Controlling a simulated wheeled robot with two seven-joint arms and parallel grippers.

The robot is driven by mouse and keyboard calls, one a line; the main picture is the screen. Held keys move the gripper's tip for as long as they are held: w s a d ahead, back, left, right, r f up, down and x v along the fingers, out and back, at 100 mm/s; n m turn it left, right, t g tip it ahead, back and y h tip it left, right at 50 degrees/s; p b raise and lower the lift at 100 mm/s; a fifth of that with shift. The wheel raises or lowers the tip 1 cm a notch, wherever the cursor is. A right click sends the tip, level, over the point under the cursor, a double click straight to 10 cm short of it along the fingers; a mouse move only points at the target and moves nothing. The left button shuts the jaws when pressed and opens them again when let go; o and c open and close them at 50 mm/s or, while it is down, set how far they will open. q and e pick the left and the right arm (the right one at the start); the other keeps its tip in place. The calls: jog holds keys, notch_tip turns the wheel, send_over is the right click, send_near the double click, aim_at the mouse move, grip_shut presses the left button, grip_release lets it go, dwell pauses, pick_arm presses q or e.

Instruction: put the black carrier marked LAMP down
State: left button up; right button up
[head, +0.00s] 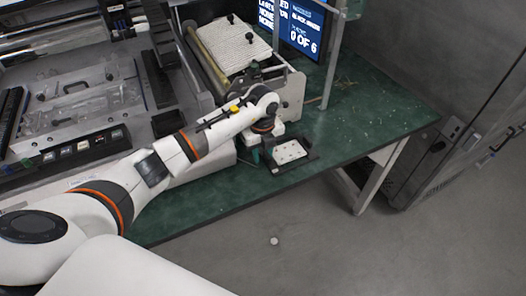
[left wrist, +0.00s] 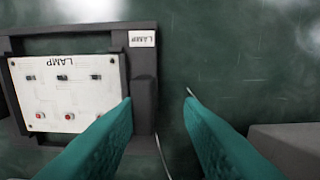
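The black carrier (head: 296,164) lies on the green tabletop beside my left gripper (head: 261,155). In the left wrist view the carrier (left wrist: 66,43) fills the left side, with a small white LAMP label on its corner. A white plate (left wrist: 65,92) marked LAMP, with dark switches and red buttons, sits in it. The green fingers of my left gripper (left wrist: 159,98) are apart. The carrier's raised black end block (left wrist: 144,92) shows between them, close to the left finger, with a clear gap to the right finger. My right gripper is not in view.
A machine with a ribbed white top (head: 238,45) stands behind the carrier, with a screen (head: 295,25) at its back. The green table (head: 365,100) is mostly clear to the right. Its front edge lies close to the carrier. A grey block (left wrist: 290,145) shows at lower right.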

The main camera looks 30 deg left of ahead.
pick_arm(q)
jog(key=shift+r, duration=0.2)
notch_tip(320, 180, up, 12)
jog(key=shift+b, duration=0.45)
